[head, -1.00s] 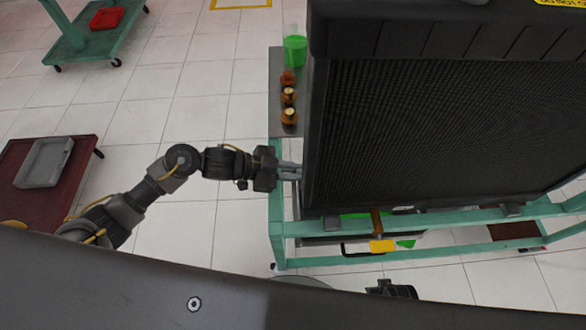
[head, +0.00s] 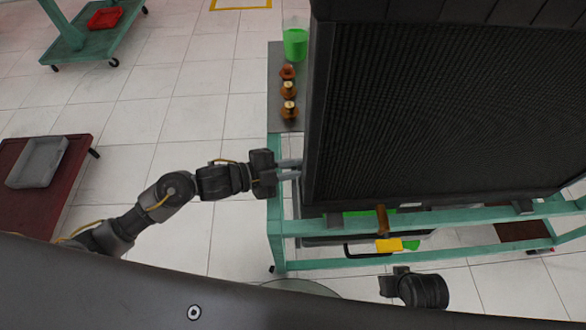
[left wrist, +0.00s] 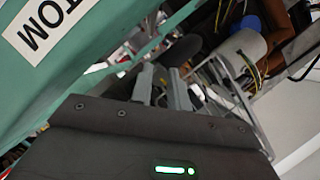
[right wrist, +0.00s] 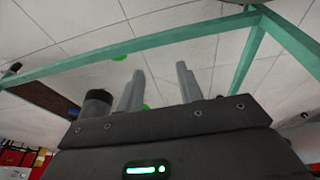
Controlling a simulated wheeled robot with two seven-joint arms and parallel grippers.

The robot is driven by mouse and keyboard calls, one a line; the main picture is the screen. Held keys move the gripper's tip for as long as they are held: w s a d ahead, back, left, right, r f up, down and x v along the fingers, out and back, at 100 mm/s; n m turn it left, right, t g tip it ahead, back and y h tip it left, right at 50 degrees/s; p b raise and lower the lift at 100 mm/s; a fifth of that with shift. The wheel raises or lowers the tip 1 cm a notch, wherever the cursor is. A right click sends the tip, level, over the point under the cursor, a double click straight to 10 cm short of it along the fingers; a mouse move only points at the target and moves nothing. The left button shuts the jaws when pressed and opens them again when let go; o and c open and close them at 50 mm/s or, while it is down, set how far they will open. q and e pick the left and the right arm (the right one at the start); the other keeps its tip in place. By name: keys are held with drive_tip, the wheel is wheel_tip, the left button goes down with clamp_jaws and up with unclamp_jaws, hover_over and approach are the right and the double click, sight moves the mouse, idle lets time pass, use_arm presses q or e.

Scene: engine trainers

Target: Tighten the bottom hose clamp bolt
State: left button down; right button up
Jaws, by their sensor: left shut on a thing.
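My left gripper (head: 288,170) reaches in from the left to the near left edge of the big black radiator (head: 440,110). In the left wrist view its fingers (left wrist: 161,76) are close together beside a green frame bar (left wrist: 95,70) with a white label ending in "TOM". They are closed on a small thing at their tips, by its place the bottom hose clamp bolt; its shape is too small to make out. A dark rounded hose-like part (left wrist: 197,50) is just beyond. My right gripper (head: 388,284) is low in front of the stand; its fingers (right wrist: 160,75) are apart and empty.
The green stand (head: 340,264) carries the radiator. A grey side shelf (head: 279,112) holds a green-filled beaker (head: 295,40) and several brown-and-gold fittings. A yellow-ended tool (head: 388,245) is at the front rail. A red cart (head: 50,200) with a grey tray stands left; floor between is clear.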

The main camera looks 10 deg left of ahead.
drive_tip(key=shift+r, duration=0.35)
use_arm(q)
drive_tip(key=c, duration=1.3)
unclamp_jaws()
drive_tip(key=shift+c, duration=0.2)
drive_tip(key=v, duration=1)
drive_tip(key=shift+s+a, duration=0.25)
drive_tip(key=shift+a, duration=0.05)
use_arm(e)
drive_tip(key=shift+f, duration=0.55)
